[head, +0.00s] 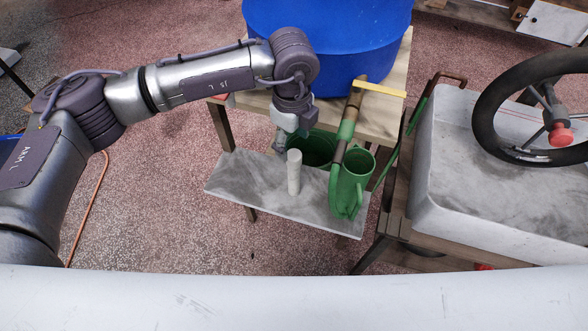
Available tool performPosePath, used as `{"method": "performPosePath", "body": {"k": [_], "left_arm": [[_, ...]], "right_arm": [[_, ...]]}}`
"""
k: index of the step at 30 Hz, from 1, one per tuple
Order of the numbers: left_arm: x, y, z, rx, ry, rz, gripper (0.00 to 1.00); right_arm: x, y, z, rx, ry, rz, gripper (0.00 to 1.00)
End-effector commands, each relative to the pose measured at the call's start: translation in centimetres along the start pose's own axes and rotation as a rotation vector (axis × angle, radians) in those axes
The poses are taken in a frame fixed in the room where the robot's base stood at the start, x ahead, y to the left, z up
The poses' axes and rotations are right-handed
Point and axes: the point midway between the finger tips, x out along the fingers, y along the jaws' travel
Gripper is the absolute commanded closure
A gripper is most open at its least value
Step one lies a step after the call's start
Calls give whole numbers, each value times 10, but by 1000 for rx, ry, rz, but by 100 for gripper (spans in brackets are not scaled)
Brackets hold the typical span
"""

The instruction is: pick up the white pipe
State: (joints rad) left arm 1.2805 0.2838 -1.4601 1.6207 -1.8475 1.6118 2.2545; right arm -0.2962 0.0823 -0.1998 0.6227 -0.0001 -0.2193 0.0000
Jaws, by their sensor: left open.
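The white pipe (294,172) stands upright on a grey board (240,182) in the head view, near the middle. My left arm comes in from the left, and my left gripper (283,143) points down just behind and to the left of the pipe's top. The gripper is open. Its fingertips are small and partly hard to make out, and I see a gap between it and the pipe in the picture. My right gripper is not in view.
A blue tub (330,40) sits on a wooden table (385,118) behind. A pale block (480,190) with a black wheel (490,120) is at right. Open floor lies to the left.

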Motion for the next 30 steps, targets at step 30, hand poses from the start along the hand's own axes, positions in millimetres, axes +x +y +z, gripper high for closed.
{"method": "performPosePath", "body": {"k": [30], "left_arm": [[84, -6, -2, 1, 2, -2, 41]], "right_arm": [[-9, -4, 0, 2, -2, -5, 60]]}}
